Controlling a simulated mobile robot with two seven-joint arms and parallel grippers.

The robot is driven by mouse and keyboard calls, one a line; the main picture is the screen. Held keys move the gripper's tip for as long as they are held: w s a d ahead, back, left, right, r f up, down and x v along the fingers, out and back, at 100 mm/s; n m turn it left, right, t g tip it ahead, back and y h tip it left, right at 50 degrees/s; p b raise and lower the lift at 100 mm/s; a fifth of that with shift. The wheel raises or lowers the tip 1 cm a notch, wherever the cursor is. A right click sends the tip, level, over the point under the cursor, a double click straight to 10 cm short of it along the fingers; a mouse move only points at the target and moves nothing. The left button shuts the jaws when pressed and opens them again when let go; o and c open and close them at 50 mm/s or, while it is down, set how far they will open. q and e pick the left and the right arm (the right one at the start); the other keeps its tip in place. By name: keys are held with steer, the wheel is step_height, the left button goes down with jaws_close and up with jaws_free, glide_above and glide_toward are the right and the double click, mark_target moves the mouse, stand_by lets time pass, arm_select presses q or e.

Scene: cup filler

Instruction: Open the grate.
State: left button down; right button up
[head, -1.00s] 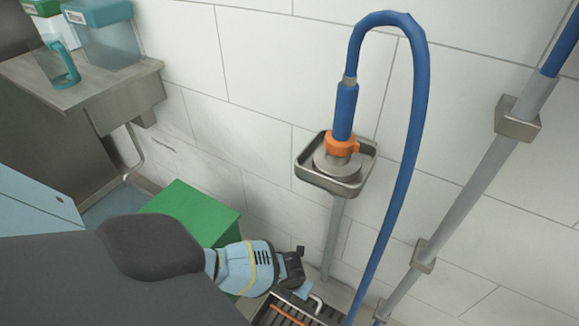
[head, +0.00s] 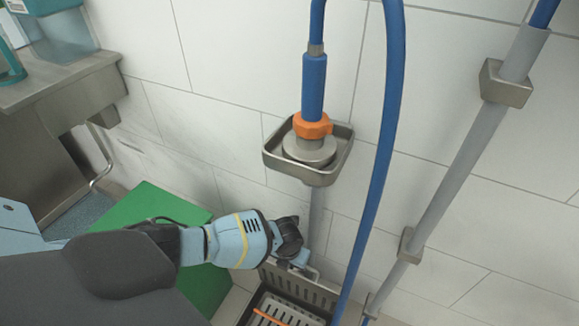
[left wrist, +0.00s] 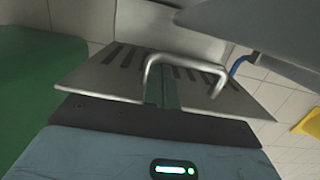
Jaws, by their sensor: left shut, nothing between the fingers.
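The grate (head: 318,292) is a slotted metal panel at the bottom of the head view, by the foot of the wall. It stands tilted up from a dark-framed floor opening (head: 248,308), in which a light slotted surface and an orange strip show. In the left wrist view the grate (left wrist: 100,72) fills the middle, with its bent metal handle (left wrist: 185,60) facing me. My left gripper (head: 302,259) is at the grate's upper edge by the handle. Its fingers (left wrist: 163,93) are shut and empty, close beside one handle leg; whether they touch is unclear. My right gripper is not in view.
A green box (head: 150,205) stands left of the grate, close to my left arm. A wall-mounted metal holder (head: 275,160) with a blue hose (head: 390,130) is above. A grey pipe (head: 455,160) runs down the right. A counter (head: 75,85) is at the upper left.

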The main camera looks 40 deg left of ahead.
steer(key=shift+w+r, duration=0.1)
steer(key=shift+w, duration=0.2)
